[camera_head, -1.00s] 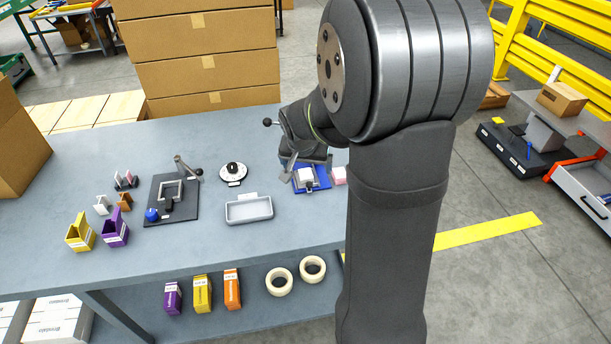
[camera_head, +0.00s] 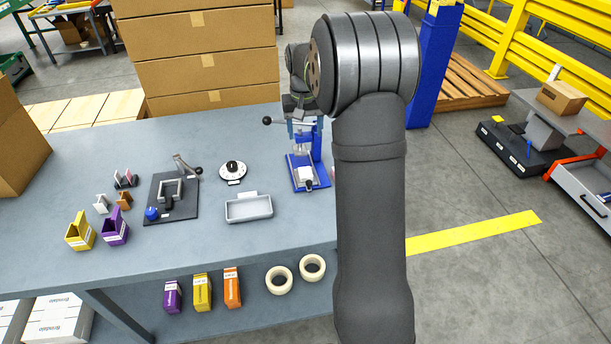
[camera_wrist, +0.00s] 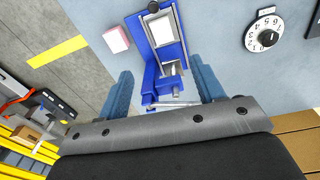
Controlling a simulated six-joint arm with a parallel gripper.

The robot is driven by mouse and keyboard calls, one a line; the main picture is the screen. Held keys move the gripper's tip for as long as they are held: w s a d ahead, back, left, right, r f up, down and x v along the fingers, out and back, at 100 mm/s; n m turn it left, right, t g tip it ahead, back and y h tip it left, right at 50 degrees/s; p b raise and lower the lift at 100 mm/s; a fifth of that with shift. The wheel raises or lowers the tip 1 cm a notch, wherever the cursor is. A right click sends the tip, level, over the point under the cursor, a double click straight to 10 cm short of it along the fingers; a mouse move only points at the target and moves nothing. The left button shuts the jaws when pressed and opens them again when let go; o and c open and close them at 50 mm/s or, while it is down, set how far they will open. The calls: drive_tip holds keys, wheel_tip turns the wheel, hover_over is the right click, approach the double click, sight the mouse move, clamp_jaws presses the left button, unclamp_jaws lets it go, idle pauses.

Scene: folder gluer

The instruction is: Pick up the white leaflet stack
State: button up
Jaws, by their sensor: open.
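A white block (camera_head: 305,174), which looks like the leaflet stack, sits on the base of a blue press-like fixture (camera_head: 298,185) at the table's right side. In the wrist view a white piece (camera_wrist: 163,29) shows in that blue fixture (camera_wrist: 148,50).
A dial (camera_head: 232,171), a grey tray (camera_head: 249,208) and a black-based fixture (camera_head: 172,200) stand left of the blue fixture. Yellow (camera_head: 81,231) and purple (camera_head: 116,228) holders stand farther left. Large cartons (camera_head: 205,60) stand behind.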

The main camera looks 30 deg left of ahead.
hover_over(306, 173)
drive_tip(key=shift+n+g, duration=0.4)
drive_tip(key=f, duration=1.1)
drive_tip(key=shift+s+a+f, duration=0.1)
drive_tip(key=shift+a+f, duration=0.05)
drive_tip(key=shift+a, duration=0.05)
drive_tip(key=shift+d+f, duration=0.1)
drive_tip(key=shift+f, duration=2.55)
drive_tip(key=c, duration=1.1)
drive_tip(key=shift+o, duration=0.2)
drive_tip(key=shift+r, duration=0.1)
